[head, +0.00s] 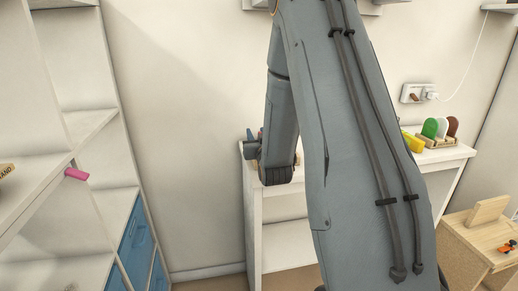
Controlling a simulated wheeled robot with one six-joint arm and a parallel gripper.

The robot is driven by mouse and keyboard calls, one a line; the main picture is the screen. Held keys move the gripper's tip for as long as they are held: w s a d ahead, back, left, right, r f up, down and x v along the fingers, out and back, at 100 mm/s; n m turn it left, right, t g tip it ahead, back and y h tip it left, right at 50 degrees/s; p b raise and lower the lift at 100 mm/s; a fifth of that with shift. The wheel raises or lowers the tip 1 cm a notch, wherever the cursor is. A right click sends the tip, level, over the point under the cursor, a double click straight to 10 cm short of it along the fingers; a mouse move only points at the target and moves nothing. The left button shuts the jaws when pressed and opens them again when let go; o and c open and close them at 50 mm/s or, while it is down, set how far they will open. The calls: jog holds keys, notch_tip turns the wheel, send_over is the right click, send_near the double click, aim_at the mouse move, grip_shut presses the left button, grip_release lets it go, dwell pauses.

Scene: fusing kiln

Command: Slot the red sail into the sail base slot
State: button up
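I cannot make out a red sail in the head view. On the white table (447,157) at the back right, a light wooden holder (437,143) has rounded upright pieces standing in it: a green one (429,128), a white one (441,128) and a reddish-brown one (453,126). I cannot tell whether this holder is the sail base. My arm fills the middle of the view and hides most of the table top. My gripper's fingers do not show.
A yellow thing (412,142) is partly behind my arm. White shelves with a pink item (77,174) and blue drawers (133,245) stand left. A low wooden table (461,234) at right bears a wooden block (487,211) and an orange-and-black item (508,247).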

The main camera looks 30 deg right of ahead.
grip_shut()
jog(key=shift+r, duration=0.15)
